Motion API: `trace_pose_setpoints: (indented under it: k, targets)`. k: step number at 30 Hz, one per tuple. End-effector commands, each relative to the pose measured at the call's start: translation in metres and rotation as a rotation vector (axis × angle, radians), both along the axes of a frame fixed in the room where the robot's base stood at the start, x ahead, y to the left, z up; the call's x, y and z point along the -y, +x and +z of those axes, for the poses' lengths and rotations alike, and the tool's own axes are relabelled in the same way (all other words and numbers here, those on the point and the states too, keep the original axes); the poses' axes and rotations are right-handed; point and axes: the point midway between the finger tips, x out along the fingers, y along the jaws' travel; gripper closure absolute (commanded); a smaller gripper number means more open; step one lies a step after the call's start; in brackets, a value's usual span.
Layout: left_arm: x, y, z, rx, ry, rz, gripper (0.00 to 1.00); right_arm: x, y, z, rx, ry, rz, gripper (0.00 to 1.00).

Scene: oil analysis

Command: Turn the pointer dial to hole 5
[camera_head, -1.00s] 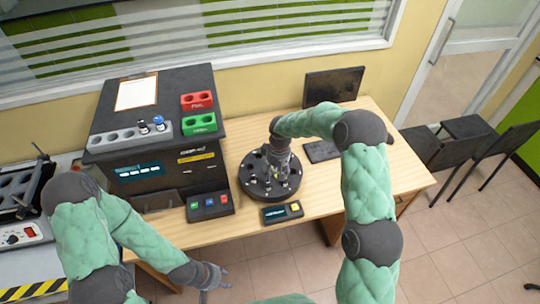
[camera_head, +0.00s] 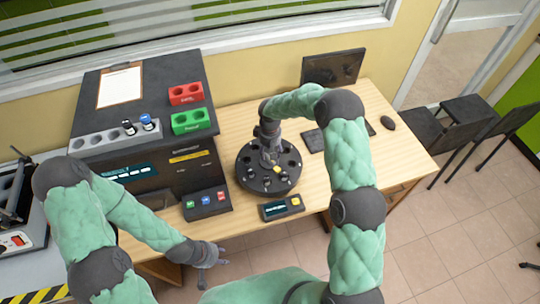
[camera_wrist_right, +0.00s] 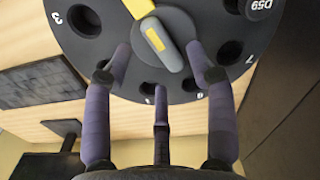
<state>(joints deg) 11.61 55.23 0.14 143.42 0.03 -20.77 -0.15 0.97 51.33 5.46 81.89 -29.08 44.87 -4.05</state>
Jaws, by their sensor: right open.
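The round dark dial (camera_head: 248,180) with holes around its rim stands on the wooden table, and it also fills the upper part of the right wrist view (camera_wrist_right: 85,45). Its grey pointer (camera_wrist_right: 172,58) with a yellow stripe lies at the centre, its rounded end toward the holes near 5 and 6. My right gripper (camera_head: 270,158) is over the dial. In the right wrist view its fingers (camera_wrist_right: 160,62) are spread, two of them on either side of the pointer; contact cannot be told. My left gripper (camera_head: 210,262) is open and empty in front of the table edge.
A small display box (camera_head: 281,207) stands in front of the dial. A button box (camera_head: 206,203) and a large dark machine (camera_head: 140,160) with red and green racks are to the left. A monitor (camera_head: 333,68), keyboard and mouse (camera_head: 387,123) are behind and right.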

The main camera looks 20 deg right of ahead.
Motion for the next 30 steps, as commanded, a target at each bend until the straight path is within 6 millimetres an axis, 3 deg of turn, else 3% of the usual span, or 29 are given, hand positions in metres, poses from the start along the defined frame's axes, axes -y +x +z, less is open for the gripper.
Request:
trace_pose_setpoints:
  k: [7,17,18,24,30]
  targets:
    - [0.000,0.000,-0.002,0.000,0.000,0.000,0.60,0.000,0.000,-0.025,0.001,0.000,-0.002,0.43]
    - [0.000,0.000,-0.002,0.000,0.000,0.000,0.60,0.000,0.000,-0.029,0.002,0.001,-0.002,0.43]
    - [0.000,0.000,-0.002,0.000,0.000,0.000,0.60,0.000,0.000,-0.029,0.001,0.000,-0.002,0.46]
    - [0.000,0.000,-0.002,0.000,0.000,0.000,0.60,0.000,0.000,-0.029,0.001,0.000,-0.001,1.00]
    - [0.000,0.000,-0.003,0.000,0.000,0.000,0.60,0.000,0.000,-0.029,0.001,0.000,-0.006,1.00]
